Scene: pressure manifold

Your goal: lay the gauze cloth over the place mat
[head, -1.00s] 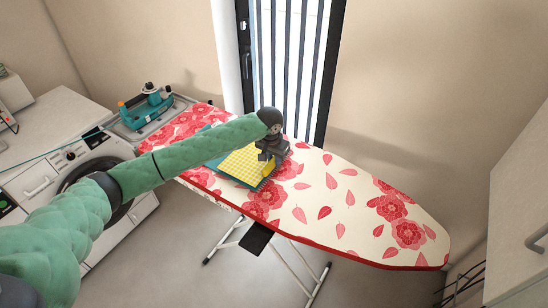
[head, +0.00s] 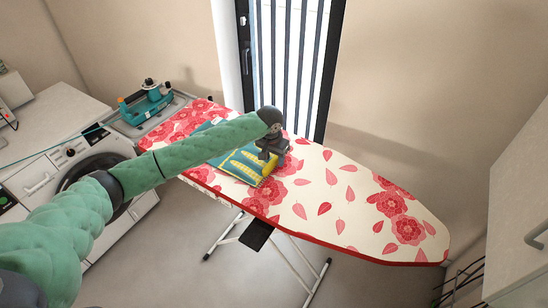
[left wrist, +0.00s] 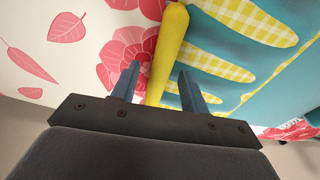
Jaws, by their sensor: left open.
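The place mat is teal (head: 228,166) and lies on the ironing board under my left arm. The gauze cloth, yellow with white checks (head: 246,161), lies on it. Teal shows between bands of the cloth in both views; the left wrist view shows checked bands (left wrist: 225,67) across the teal mat (left wrist: 225,88). A smooth yellow fold (left wrist: 168,45) of the cloth runs along its edge, by the mat's edge. My left gripper (head: 268,160) is low at the cloth's right end. Its fingers (left wrist: 158,78) are open, with the fold between them. The arm hides part of mat and cloth.
The flowered ironing board (head: 330,205) is clear to the right of the mat. A washing machine (head: 85,165) is at left, a barred window (head: 290,60) behind.

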